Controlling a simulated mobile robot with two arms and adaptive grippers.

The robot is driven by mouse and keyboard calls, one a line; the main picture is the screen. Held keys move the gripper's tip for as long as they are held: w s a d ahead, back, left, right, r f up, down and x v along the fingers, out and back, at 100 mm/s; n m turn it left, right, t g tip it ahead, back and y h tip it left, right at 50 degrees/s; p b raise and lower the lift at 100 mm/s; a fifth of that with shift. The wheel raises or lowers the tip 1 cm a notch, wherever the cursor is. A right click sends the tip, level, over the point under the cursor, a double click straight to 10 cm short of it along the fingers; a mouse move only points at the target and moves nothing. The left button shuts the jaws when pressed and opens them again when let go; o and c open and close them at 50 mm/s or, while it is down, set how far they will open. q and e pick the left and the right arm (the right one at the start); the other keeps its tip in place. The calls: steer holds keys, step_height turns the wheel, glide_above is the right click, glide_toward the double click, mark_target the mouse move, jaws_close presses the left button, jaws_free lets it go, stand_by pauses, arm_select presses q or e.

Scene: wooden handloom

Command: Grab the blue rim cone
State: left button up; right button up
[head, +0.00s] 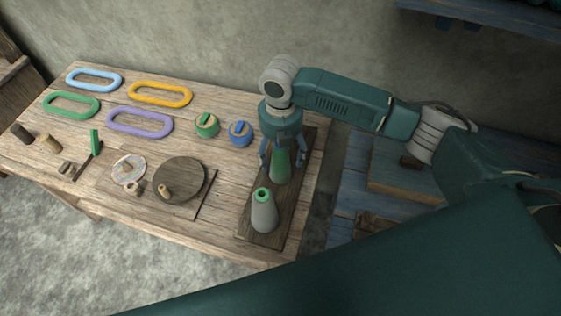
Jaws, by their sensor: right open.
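My right gripper (283,162) points down over the dark wooden board (285,226) at the right end of the table. Its fingers are apart, one on each side of a green cone (280,169) that stands upright on the board. I cannot tell whether the fingers touch it. The gripper hides this cone's top, so its rim colour does not show. A grey cone with a green rim (264,215) stands upright nearer the front of the same board. No blue rim shows on either cone. My left gripper is not in view.
On the wooden table (225,236), a blue round pot-like object (241,134) and a green one (207,125) stand left of the gripper. Several coloured oval rings, including a yellow one (160,95), lie farther left. A dark disc (179,180) lies on a board at the front middle.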

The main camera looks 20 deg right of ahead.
mark_target(280, 163)
step_height(280, 163, down, 4)
steer(key=shift+f+p, duration=0.15)
steer(key=shift+p, duration=0.15)
steer(key=c, duration=1.3)
